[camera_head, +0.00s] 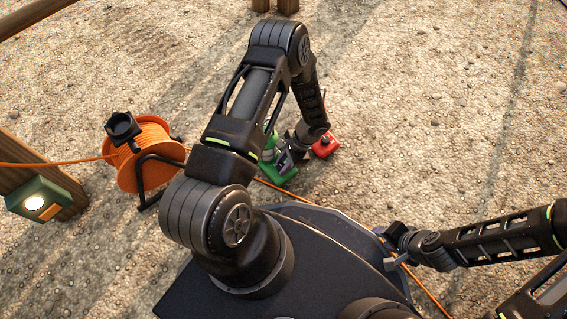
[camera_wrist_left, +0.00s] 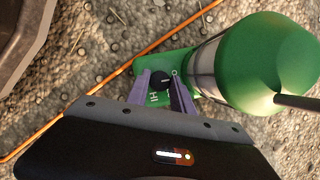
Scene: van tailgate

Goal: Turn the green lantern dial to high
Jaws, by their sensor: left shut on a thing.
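The green lantern (camera_head: 277,170) is on the gravel, partly hidden behind my left arm in the head view. In the left wrist view its green body (camera_wrist_left: 268,62) lies at the upper right, with its base to the left. A small black dial (camera_wrist_left: 161,79) is on the base, with "HI" lettering below it and an "O" mark to its right. My left gripper (camera_wrist_left: 165,88) is shut on the dial, one finger on each side. It also shows in the head view (camera_head: 287,155). My right gripper (camera_head: 390,242) is away from the lantern, by my base; its jaws are unclear.
A red object (camera_head: 325,146) stands just right of the lantern. An orange cable reel (camera_head: 155,160) stands at the left, and its orange cable (camera_wrist_left: 130,58) runs past the lantern. A lit green lamp (camera_head: 40,200) is by a wooden post. Gravel at the upper right is clear.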

